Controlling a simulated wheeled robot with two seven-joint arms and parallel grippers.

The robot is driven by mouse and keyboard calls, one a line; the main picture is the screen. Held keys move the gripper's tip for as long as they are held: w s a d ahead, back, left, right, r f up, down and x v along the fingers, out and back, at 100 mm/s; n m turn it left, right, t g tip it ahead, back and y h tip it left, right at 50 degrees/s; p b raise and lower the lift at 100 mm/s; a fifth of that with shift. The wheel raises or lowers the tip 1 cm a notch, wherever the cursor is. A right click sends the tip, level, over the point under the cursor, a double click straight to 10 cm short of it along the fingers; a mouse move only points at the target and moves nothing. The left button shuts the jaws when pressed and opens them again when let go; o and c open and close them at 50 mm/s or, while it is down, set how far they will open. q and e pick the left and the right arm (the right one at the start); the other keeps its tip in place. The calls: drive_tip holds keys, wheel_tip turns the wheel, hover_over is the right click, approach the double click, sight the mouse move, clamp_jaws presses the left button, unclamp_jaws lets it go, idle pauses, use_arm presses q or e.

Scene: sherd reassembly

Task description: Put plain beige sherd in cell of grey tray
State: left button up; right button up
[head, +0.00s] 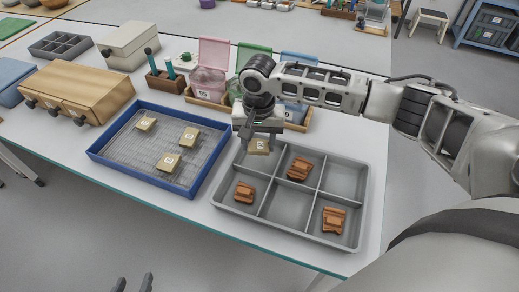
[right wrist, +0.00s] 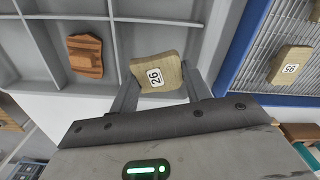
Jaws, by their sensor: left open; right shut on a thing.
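My right gripper (head: 258,136) is shut on a plain beige sherd (head: 258,147) with a white number label. In the right wrist view the sherd (right wrist: 157,80) reads 26 and sits between the two fingers. It is over the back left cell of the grey tray (head: 236,209); I cannot tell how high. Banded orange-brown sherds lie in the tray's back middle (head: 299,169), front left (head: 244,191) and front right (head: 333,219) cells. The front middle and back right cells are empty. My left gripper (head: 133,285) is open and empty at the bottom edge, its fingertips showing.
A blue tray with a mesh floor (head: 100,158) stands left of the grey tray and holds three labelled beige sherds (head: 168,161). A wooden drawer box (head: 85,85), a tool holder (head: 165,82) and pink (head: 210,80) and green bins stand behind.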

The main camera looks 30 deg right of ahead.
sight(260, 143)
drive_tip(key=shift+w+d+f, duration=0.1)
drive_tip(key=shift+d+f, duration=0.1)
drive_tip(key=shift+f, duration=1.65)
drive_tip(key=shift+f, duration=0.1)
drive_tip(key=o, duration=0.7)
wheel_tip(260, 143, up, 12)
drive_tip(key=shift+r+p, duration=0.15)
drive_tip(key=shift+p, duration=0.15)
